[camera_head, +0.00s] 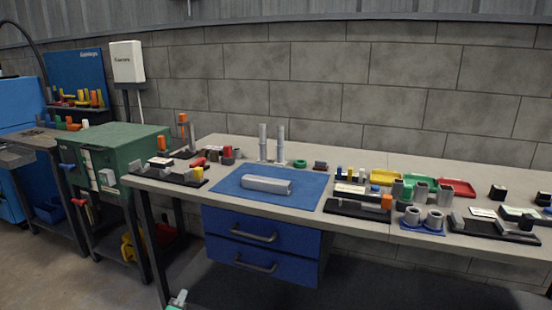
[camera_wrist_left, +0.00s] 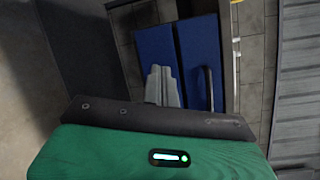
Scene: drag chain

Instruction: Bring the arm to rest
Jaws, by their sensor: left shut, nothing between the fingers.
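My left gripper (camera_head: 178,298) shows at the bottom edge of the head view, low in front of the workbench (camera_head: 340,225) and below its top. In the left wrist view its grey fingers (camera_wrist_left: 162,86) are together, shut and empty. The blue drawers (camera_wrist_left: 200,60) of the bench lie beyond the fingertips, apart from them. They also show in the head view under the bench (camera_head: 262,230). Most of my left arm is hidden below the picture. My right gripper is in neither view.
On the bench, a grey bar (camera_head: 266,185) lies on a blue mat (camera_head: 308,186). Several small parts, red and yellow trays (camera_head: 457,187) and black fixtures (camera_head: 357,210) stand around it. A green cabinet (camera_head: 125,140) stands left. The floor (camera_head: 105,285) before it looks clear.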

